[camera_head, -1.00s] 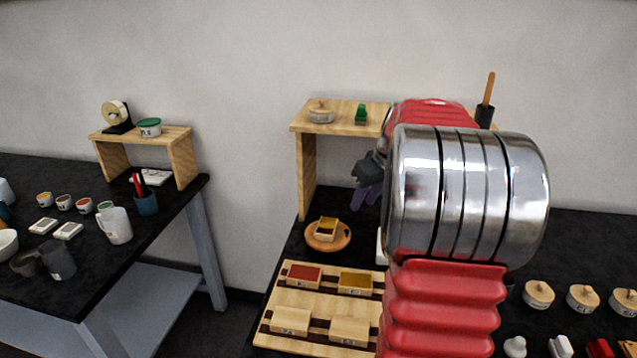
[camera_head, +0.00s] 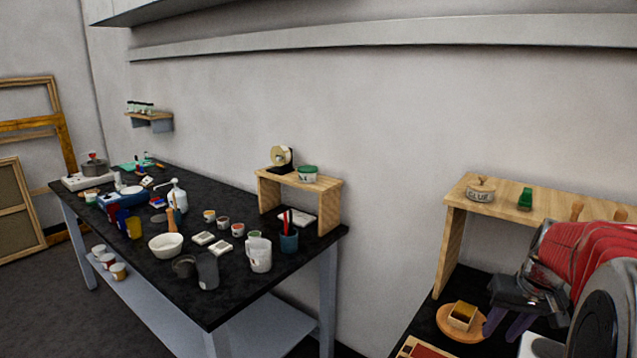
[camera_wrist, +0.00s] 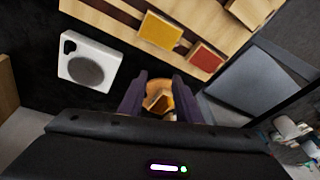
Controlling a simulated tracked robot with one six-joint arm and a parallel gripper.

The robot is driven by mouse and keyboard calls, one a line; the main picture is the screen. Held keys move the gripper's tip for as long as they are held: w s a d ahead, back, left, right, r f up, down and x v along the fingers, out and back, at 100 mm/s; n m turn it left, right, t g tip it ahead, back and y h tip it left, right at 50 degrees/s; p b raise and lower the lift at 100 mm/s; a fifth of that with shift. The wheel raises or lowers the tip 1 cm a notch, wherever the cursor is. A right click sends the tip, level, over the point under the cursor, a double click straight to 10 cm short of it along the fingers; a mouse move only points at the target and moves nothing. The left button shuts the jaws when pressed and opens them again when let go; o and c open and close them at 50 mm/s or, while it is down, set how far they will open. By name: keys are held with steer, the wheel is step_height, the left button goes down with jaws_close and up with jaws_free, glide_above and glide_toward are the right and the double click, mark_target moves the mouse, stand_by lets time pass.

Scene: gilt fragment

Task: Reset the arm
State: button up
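My gripper (camera_head: 507,323) hangs over the right-hand table at the lower right of the head view. Its dark purple fingers point down. In the wrist view the fingers of my gripper (camera_wrist: 161,86) stand apart with nothing held between them. A round wooden plate (camera_head: 446,327) with a small wooden box (camera_head: 462,314) of dark yellow content lies just left of the fingers in the head view. In the wrist view the small box (camera_wrist: 158,103) shows between the fingers, farther off. My red and metal arm hides part of the right-hand table.
A wooden riser (camera_head: 452,240) with a glue pot (camera_head: 480,189) and a green item (camera_head: 525,198) stands behind the arm. A white device (camera_wrist: 88,68) and a wooden board with yellow and red pads (camera_wrist: 160,31) lie nearby. The cluttered left table (camera_head: 225,307) stands apart.

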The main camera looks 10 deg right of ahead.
steer(key=s+a+r+n+t, duration=0.1)
steer(key=s+a, duration=0.3)
steer(key=a, duration=0.6)
steer(key=s+a+r+n, duration=0.2)
steer(key=s+a, duration=0.2)
steer(key=a, duration=0.7)
steer(key=s+a+r+n+t, duration=0.1)
steer(key=s+a, duration=0.4)
steer(key=a, duration=0.5)
steer(key=shift+a+r+n+t, duration=0.15)
steer(key=shift+a+n+t, duration=0.15)
steer(key=shift+n, duration=0.2)
steer(key=shift+s, duration=0.1)
